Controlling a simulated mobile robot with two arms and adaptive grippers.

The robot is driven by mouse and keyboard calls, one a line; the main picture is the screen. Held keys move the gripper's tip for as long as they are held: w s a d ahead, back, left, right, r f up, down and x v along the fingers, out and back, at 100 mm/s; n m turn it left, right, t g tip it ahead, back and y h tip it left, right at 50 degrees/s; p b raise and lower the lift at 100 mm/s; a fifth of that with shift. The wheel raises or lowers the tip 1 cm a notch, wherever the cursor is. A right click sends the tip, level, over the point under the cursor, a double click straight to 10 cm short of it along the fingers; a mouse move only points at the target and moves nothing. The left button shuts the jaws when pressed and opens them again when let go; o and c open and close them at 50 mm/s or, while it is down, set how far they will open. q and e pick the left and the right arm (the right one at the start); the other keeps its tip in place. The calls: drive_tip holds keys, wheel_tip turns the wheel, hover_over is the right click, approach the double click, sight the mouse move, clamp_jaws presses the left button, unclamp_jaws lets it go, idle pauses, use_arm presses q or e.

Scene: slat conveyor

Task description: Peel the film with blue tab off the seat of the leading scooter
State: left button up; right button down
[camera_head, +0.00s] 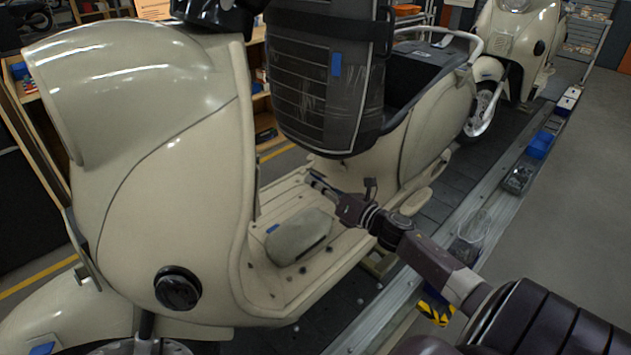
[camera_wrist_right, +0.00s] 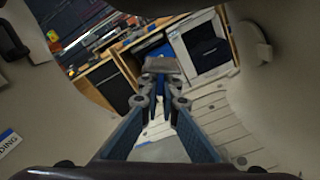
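The leading scooter (camera_head: 155,170) is cream and fills the left and middle of the head view. Its dark ribbed seat (camera_head: 300,85) is tilted up, with shiny, wrinkled clear film (camera_head: 345,110) over its face. A blue tab (camera_head: 336,65) shows on the seat's upper right part. My right gripper (camera_head: 316,182) is below the seat, above the footboard and apart from both. Its fingers lie close together with nothing visible between them. In the right wrist view, the fingers (camera_wrist_right: 161,75) converge at the tips. My left gripper is out of view.
Another cream scooter (camera_head: 515,45) stands behind on the conveyor. The conveyor's side rail (camera_head: 480,240) carries small bins. Wooden shelves (camera_head: 265,110) stand beyond the scooter. Grey floor at right is clear.

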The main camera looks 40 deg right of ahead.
drive_tip(key=shift+s+a+f, duration=0.55)
drive_tip(key=shift+s+a, duration=0.1)
drive_tip(key=shift+a, duration=0.4)
drive_tip(key=shift+s+a+f, duration=0.55)
drive_tip(key=shift+s+a, duration=0.1)
drive_tip(key=shift+a, duration=0.4)
drive_tip(key=shift+s+a+f, duration=0.55)
drive_tip(key=shift+s+a, duration=0.1)
drive_tip(key=shift+a, duration=0.4)
drive_tip(key=shift+s+a+f+b, duration=0.25)
drive_tip(key=shift+s+a+f, duration=0.2)
drive_tip(key=shift+a, duration=0.35)
drive_tip(key=shift+s+a+f+b, duration=0.2)
drive_tip(key=shift+s+a+f, duration=0.25)
drive_tip(key=shift+a, duration=0.3)
drive_tip(key=shift+s+a+f+b, duration=0.3)
drive_tip(key=shift+s+a, duration=0.2)
drive_tip(key=shift+a, duration=0.3)
